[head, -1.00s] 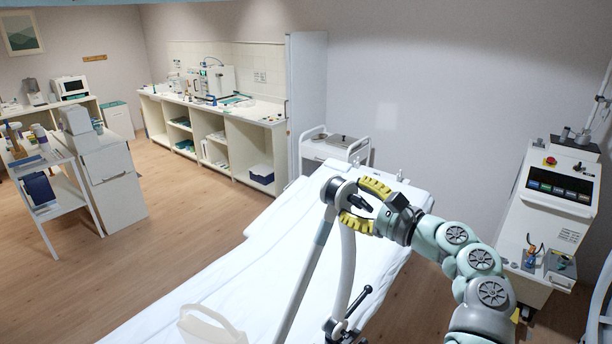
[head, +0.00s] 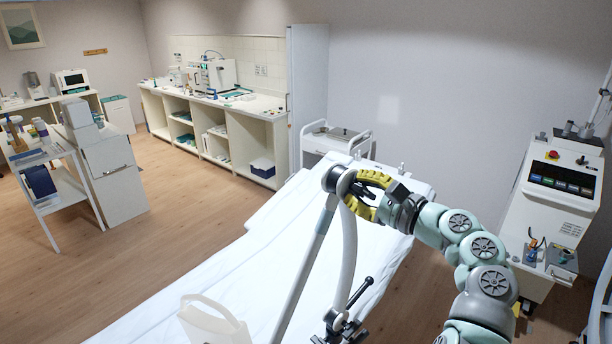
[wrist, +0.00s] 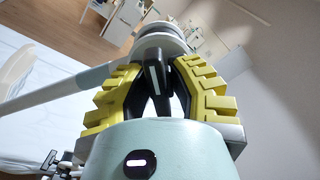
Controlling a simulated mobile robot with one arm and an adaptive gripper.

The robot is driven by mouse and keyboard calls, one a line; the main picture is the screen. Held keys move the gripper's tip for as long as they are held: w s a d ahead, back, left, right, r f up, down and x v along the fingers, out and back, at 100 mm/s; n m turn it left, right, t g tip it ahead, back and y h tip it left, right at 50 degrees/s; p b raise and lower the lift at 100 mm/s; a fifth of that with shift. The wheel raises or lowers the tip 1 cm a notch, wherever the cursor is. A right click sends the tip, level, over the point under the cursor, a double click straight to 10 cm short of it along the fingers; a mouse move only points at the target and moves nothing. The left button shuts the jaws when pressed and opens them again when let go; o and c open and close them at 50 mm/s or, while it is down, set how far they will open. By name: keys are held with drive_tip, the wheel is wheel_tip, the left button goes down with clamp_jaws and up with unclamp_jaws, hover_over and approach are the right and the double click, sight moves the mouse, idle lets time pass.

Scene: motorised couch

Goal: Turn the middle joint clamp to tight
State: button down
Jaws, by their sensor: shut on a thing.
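The middle joint clamp (head: 334,180) is a round grey-and-dark joint at the top of a bent arm, where a straight grey link and a curved pale tube meet above the couch. Its short black lever (wrist: 154,77), with a pale mark, points toward my wrist. My gripper (head: 361,193) is at the right side of the joint, its yellow ribbed fingers above and below the lever. In the wrist view my gripper (wrist: 156,76) is shut on the lever, one finger on each side. The inner contact faces are partly hidden.
The white-covered couch (head: 255,265) lies below the arm. A white trolley (head: 335,140) is behind the couch, and a control cabinet (head: 560,195) stands at the right. Open floor lies to the left.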

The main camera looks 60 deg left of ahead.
drive_tip(key=n+b, duration=0.1)
drive_tip(key=b, duration=0.1)
drive_tip(key=n+b, duration=0.2)
drive_tip(key=b, duration=0.1)
drive_tip(key=n+b, duration=0.2)
drive_tip(key=b, duration=0.1)
drive_tip(key=shift+f, duration=0.35)
drive_tip(key=n+b, duration=0.1)
drive_tip(key=b, duration=0.1)
drive_tip(key=n+b, duration=0.1)
drive_tip(key=shift+r+n+b, duration=0.25)
drive_tip(key=shift+n+b, duration=0.1)
drive_tip(key=shift+n, duration=0.05)
drive_tip(key=shift+r, duration=0.1)
drive_tip(key=c, duration=0.8)
unclamp_jaws()
drive_tip(key=shift+d, duration=0.1)
drive_tip(key=d, duration=0.4)
drive_tip(key=w+d, duration=0.1)
drive_tip(key=d, duration=0.2)
drive_tip(key=w+d, duration=0.1)
drive_tip(key=d, duration=0.3)
drive_tip(key=shift+w+d, duration=0.1)
drive_tip(key=shift+d, duration=0.25)
